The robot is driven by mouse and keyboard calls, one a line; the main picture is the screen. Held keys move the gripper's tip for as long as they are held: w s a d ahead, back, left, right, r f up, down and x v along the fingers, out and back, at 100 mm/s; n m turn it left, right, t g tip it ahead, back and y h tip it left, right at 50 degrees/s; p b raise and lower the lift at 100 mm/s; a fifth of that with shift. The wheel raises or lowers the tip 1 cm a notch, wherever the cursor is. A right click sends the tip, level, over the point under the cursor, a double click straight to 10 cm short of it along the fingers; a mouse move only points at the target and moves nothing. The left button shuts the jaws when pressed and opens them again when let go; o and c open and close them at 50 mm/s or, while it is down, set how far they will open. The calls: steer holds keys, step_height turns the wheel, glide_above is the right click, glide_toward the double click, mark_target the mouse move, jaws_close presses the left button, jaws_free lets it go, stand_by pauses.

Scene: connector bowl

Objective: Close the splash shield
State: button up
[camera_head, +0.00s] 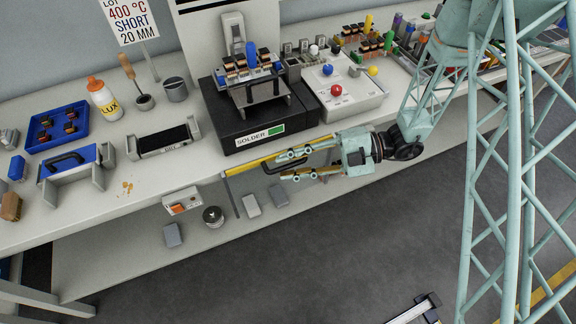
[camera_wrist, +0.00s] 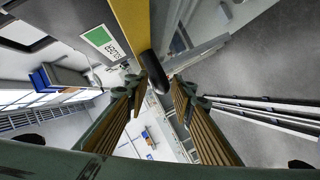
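The splash shield seems to be the panel with a yellow bar (camera_head: 250,163) along the front of the black solder unit (camera_head: 222,128). A thin grey strip (camera_head: 232,196) hangs below the bar's left end. In the wrist view the yellow bar (camera_wrist: 131,22) comes in from the top, with a dark rounded handle (camera_wrist: 155,80) beside it. My gripper (camera_head: 283,167) reaches in from the right at the bench's front edge. Its fingers are apart, one on each side of the handle (camera_wrist: 163,86); contact cannot be told. The shield's pane is hard to make out.
A black fixture (camera_head: 262,98) with blue parts stands on the solder unit. A control box (camera_head: 350,98) with red and blue knobs is to its right. A lower shelf (camera_head: 130,250) holds small items, including a grey block (camera_head: 251,205).

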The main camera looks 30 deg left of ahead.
steer(key=shift+c, duration=0.7)
jaws_close()
steer(key=shift+r, duration=0.15)
step_height(320, 180, up, 27)
steer(key=p, duration=2.2)
steer(key=shift+a+r, duration=0.1)
steer(key=shift+o, duration=0.6)
jaws_free()
